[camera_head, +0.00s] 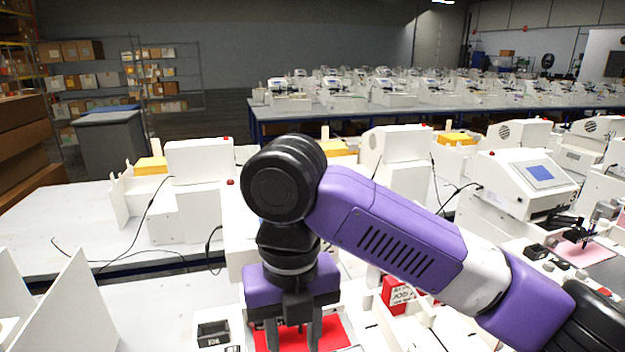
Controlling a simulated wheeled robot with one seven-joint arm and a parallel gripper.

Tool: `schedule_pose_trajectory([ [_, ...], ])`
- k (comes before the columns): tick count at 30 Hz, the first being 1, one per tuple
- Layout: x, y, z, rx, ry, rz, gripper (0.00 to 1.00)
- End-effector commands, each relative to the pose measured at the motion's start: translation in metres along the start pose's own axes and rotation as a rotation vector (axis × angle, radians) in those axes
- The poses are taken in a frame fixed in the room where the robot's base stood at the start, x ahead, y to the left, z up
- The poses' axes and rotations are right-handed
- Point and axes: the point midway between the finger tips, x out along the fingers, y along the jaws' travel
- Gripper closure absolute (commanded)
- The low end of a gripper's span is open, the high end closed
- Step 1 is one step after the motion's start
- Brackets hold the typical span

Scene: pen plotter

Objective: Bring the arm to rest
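My purple and black arm reaches in from the lower right of the head view, bends at a black joint and points down. My gripper (293,337) hangs at the bottom centre with its two dark fingers apart. Nothing shows between them except the red surface behind. A flat red sheet (333,331) lies on the white machine behind and below the fingers. I cannot tell how high the fingertips are above it. The arm hides part of the machine.
White machines (198,190) line the table behind. A machine with a blue screen (539,172) stands at right.

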Motion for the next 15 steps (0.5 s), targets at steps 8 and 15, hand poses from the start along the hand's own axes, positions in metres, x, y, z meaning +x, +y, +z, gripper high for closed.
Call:
schedule_pose_trajectory([
  [8, 0.000, 0.011, 0.009, 0.126, -0.032, 0.050, 0.62],
  [15, -0.009, 0.038, 0.034, 0.301, -0.141, 0.171, 0.62],
])
